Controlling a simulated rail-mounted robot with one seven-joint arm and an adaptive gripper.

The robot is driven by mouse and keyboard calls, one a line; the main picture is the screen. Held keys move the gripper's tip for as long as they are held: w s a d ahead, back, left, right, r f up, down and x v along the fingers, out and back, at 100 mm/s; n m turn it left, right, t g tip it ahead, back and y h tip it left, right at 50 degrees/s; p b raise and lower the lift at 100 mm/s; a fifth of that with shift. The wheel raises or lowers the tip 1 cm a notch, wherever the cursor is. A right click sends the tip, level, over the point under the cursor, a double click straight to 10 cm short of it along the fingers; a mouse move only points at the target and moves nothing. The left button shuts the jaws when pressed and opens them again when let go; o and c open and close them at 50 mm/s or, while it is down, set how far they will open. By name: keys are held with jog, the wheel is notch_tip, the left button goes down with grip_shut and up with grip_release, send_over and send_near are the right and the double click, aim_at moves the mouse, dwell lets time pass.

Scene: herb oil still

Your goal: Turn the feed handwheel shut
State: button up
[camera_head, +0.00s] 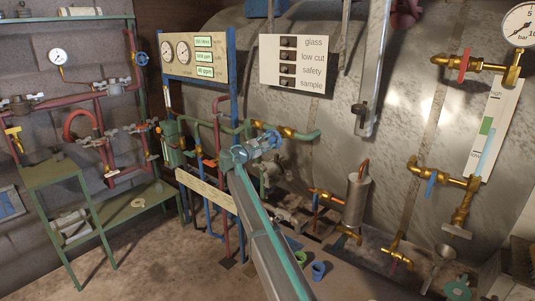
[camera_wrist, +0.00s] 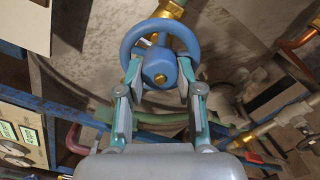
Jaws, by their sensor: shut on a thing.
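The blue handwheel (camera_wrist: 133,38) is at the top middle of the wrist view, with a round hub and a brass centre. My gripper (camera_wrist: 159,80) has its two fingers on either side of the hub, inside or against the lower rim, and is shut on the wheel. Behind the wheel is a brass valve body (camera_wrist: 168,10). In the head view my gripper (camera_head: 262,146) reaches to the pipework in front of the tank, and the wheel there is mostly hidden by it.
Green and brass pipes (camera_head: 300,134) run close beside my gripper. A blue post (camera_head: 233,75) stands just left of it. A gauge panel (camera_head: 195,56) and a label board (camera_head: 297,64) are above. A steel cylinder (camera_head: 357,198) stands to the right.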

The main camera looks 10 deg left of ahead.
jog(key=shift+r+m+b, duration=0.1)
jog(key=shift+m+b, duration=7.8)
jog(key=shift+b, duration=1.35)
jog(key=shift+r, duration=0.1)
jog(key=o, duration=1.2)
jog(key=shift+c, duration=0.2)
jog(key=v, duration=1.2)
